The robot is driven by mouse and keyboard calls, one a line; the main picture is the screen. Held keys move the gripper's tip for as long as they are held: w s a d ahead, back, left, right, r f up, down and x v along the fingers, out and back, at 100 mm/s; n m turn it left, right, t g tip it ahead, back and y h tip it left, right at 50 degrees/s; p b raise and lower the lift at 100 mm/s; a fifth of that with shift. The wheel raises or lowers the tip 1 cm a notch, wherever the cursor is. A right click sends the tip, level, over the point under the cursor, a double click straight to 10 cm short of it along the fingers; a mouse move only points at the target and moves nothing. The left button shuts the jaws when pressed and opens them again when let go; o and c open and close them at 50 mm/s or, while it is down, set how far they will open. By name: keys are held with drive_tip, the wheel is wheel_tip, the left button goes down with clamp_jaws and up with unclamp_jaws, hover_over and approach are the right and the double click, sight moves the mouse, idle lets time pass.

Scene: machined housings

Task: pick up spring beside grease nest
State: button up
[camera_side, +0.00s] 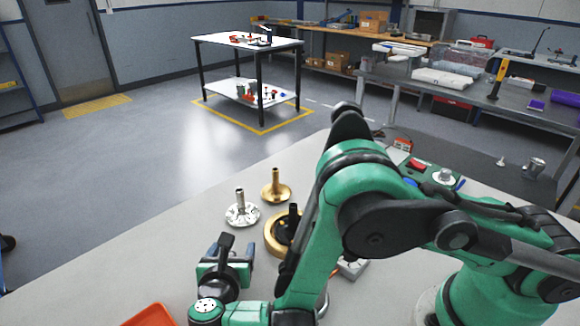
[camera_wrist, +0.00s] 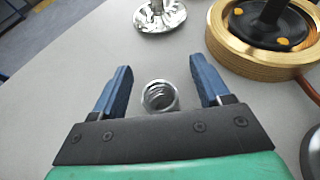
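The spring (camera_wrist: 160,96) is a small silver coil on the pale table in the wrist view, seen nearly end-on. It lies between the two blue fingers of my gripper (camera_wrist: 161,66), nearer the palm than the fingertips in the picture. My gripper is open, with clear gaps on both sides of the spring. In the side view my gripper (camera_side: 225,262) is low over the table at lower left, and I cannot make out the spring there. A brass ring (camera_wrist: 231,66) with a black hub and orange spots is to the right; I cannot tell whether it is the grease nest.
A silver flanged part (camera_side: 241,214) and a gold flanged part (camera_side: 276,192) stand beyond my gripper. An orange tray (camera_side: 152,316) is at the bottom edge. A grey rounded thing (camera_wrist: 312,150) is at the wrist view's right edge. The table at left is clear.

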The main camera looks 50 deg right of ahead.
clamp_jaws()
